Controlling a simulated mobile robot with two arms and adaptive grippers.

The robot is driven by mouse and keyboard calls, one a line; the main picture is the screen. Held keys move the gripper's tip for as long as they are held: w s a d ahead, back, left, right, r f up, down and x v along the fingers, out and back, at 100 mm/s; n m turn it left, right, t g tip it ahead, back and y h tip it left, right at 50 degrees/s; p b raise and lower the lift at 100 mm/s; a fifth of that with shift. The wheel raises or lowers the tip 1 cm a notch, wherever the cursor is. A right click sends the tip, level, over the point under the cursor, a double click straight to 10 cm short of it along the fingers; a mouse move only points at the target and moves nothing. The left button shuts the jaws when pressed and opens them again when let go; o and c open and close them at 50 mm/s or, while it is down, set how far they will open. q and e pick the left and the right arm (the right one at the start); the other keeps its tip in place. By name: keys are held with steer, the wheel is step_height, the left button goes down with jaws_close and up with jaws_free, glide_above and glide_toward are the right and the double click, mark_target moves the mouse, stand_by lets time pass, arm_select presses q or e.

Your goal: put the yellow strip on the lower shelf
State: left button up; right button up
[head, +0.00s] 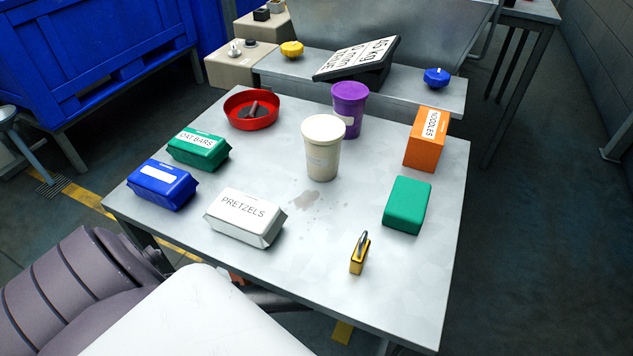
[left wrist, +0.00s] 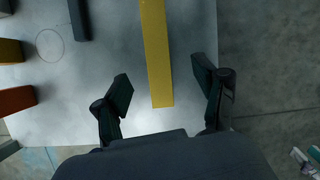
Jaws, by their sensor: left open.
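The yellow strip (left wrist: 156,50) lies on a grey surface (left wrist: 110,90) in the left wrist view, long and narrow, running off the top edge. My left gripper (left wrist: 162,84) is open, with one dark finger on each side of the strip's near end. There is a gap between the strip and both fingers; I cannot tell the height above it. I cannot make out the strip in the head view. My left gripper and right gripper are not visible there. I cannot identify a lower shelf in either view.
In the left wrist view, a dark bar (left wrist: 78,18) and orange (left wrist: 10,51) and red (left wrist: 17,99) blocks lie left. The head view shows a metal table (head: 300,265) with packages, cups, a red bowl (head: 251,123) and a small yellow clip-like item (head: 359,258).

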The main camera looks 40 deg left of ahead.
arm_select(q)
steer(key=n, duration=0.2)
steer(key=s+f+n, duration=0.1)
steer(key=n, duration=0.1)
steer(key=s+d+f+n, duration=0.1)
steer(key=n, duration=0.1)
steer(key=shift+s+d+f+n+g+h, duration=0.1)
steer(key=shift+s+f+n+g+h, duration=0.1)
steer(key=shift+f+n+g+h, duration=0.15)
steer(key=s+f+n, duration=0.1)
steer(key=n, duration=0.1)
steer(key=s+n, duration=0.1)
steer(key=n, duration=0.2)
steer(key=s+f+n, duration=0.1)
steer(key=n, duration=0.2)
steer(key=shift+s+a+f+h, duration=0.1)
steer(key=shift+a+f+h, duration=0.15)
steer(key=shift+f, duration=0.05)
steer(key=s+a+f+n, duration=0.1)
steer(key=s+n, duration=0.1)
steer(key=n, duration=0.2)
steer(key=s+a+f+n, duration=0.1)
steer(key=s+f+n, duration=0.1)
steer(key=n, duration=0.3)
steer(key=s+a+f+n+g, duration=0.1)
steer(key=s+a+f+n, duration=0.1)
steer(key=s+n, duration=0.2)
steer(key=shift+s+n, duration=0.2)
steer(key=shift+n, duration=0.45)
